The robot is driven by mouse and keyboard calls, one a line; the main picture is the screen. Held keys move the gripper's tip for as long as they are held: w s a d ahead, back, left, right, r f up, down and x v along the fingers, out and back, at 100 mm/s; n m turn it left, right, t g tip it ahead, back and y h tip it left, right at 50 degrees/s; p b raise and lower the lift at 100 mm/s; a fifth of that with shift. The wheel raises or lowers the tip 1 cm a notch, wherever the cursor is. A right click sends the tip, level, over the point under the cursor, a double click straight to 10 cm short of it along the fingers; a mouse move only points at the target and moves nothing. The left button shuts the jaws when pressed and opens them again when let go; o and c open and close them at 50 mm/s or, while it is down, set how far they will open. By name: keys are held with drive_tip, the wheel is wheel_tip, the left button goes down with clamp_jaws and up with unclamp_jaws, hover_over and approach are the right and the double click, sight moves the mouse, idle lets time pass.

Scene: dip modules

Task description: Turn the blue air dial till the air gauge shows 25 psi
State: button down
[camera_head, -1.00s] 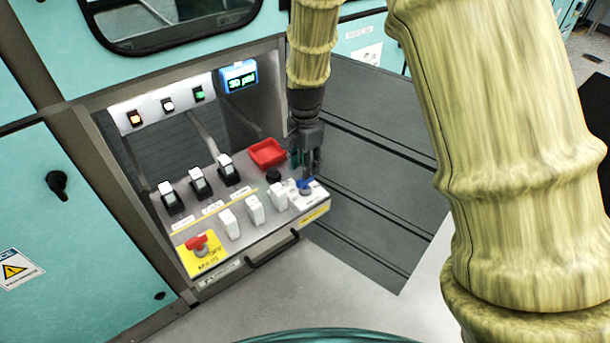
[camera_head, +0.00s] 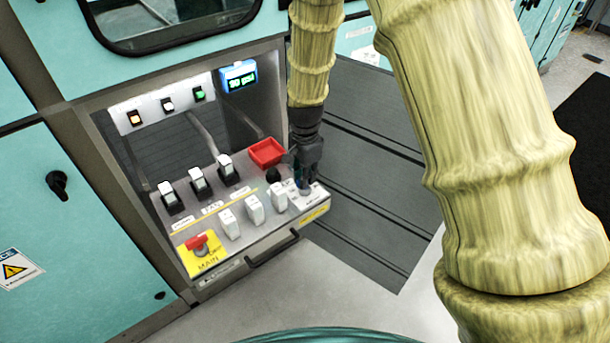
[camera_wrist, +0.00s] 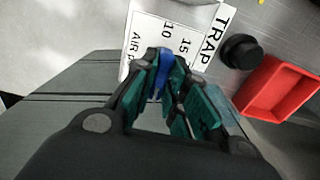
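The blue air dial (camera_wrist: 164,60) sits on the white air plate (camera_wrist: 150,25) at the right end of the sloped control panel. In the head view only a bit of blue (camera_head: 304,180) shows, as my gripper (camera_head: 305,174) hides most of it. In the wrist view the teal fingertips of my gripper (camera_wrist: 167,75) lie close on both sides of the dial and look shut on it. Printed numbers 10 and 15 show beside the dial. The air gauge (camera_head: 240,78) is a blue-framed display with green digits that seem to read 30 psi.
A black knob (camera_head: 273,175) and a red tray (camera_head: 267,152) stand close to my gripper; several white switches (camera_head: 254,209) line the panel. A red main switch (camera_head: 197,243) is on a yellow plate at the front left. Open floor lies right of the panel.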

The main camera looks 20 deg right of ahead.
drive_tip(key=shift+r+n+p, duration=0.1)
drive_tip(key=shift+n+p, duration=0.2)
drive_tip(key=shift+p, duration=0.05)
drive_tip(key=n+p, duration=0.5)
drive_tip(key=n, duration=0.3)
idle(0.3)
idle(0.4)
drive_tip(key=c, duration=1.4)
unclamp_jaws()
drive_tip(key=shift+c, duration=0.2)
wheel_tip(320, 180, up, 12)
